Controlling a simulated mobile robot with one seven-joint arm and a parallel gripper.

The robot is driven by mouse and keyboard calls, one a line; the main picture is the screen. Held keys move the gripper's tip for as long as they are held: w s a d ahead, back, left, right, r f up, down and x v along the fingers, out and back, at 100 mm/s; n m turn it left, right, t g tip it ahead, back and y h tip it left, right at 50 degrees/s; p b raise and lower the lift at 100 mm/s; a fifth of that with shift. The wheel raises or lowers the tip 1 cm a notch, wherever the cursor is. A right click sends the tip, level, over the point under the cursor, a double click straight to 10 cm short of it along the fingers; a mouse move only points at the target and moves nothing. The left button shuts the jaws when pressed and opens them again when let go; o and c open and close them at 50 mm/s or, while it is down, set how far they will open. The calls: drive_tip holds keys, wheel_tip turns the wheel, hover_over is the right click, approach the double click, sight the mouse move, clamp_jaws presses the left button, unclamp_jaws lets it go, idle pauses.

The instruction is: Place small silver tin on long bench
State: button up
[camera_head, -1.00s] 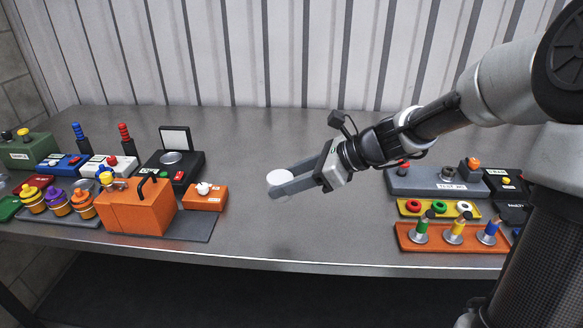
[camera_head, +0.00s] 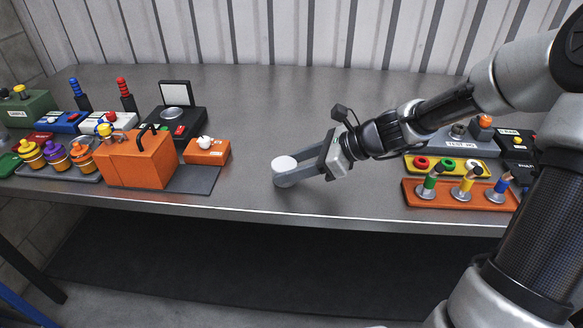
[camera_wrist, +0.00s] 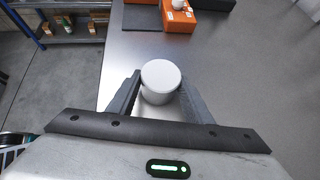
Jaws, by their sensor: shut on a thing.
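The small silver tin (camera_head: 284,165) is a short round can with a pale lid. It also shows in the wrist view (camera_wrist: 160,78), upright between the two fingers. My gripper (camera_head: 288,175) is shut on it from the right side. The long bench (camera_head: 330,205) is a grey metal top running across the head view. The tin is at or very near the bench surface close to the front edge; I cannot tell for sure whether its base touches.
Left of the tin are an orange box (camera_head: 205,152), an orange toolbox (camera_head: 140,160) and a dark device with a raised panel (camera_head: 175,120). At right an orange tray (camera_head: 420,200) and a yellow tray (camera_head: 480,170) hold small items. The bench middle is clear.

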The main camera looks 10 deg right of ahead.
drive_tip(key=o, duration=1.1)
drive_tip(key=p+v, duration=0.3)
drive_tip(key=v, duration=0.9)
drive_tip(key=shift+p, duration=0.3)
drive_tip(key=shift+r, duration=0.1)
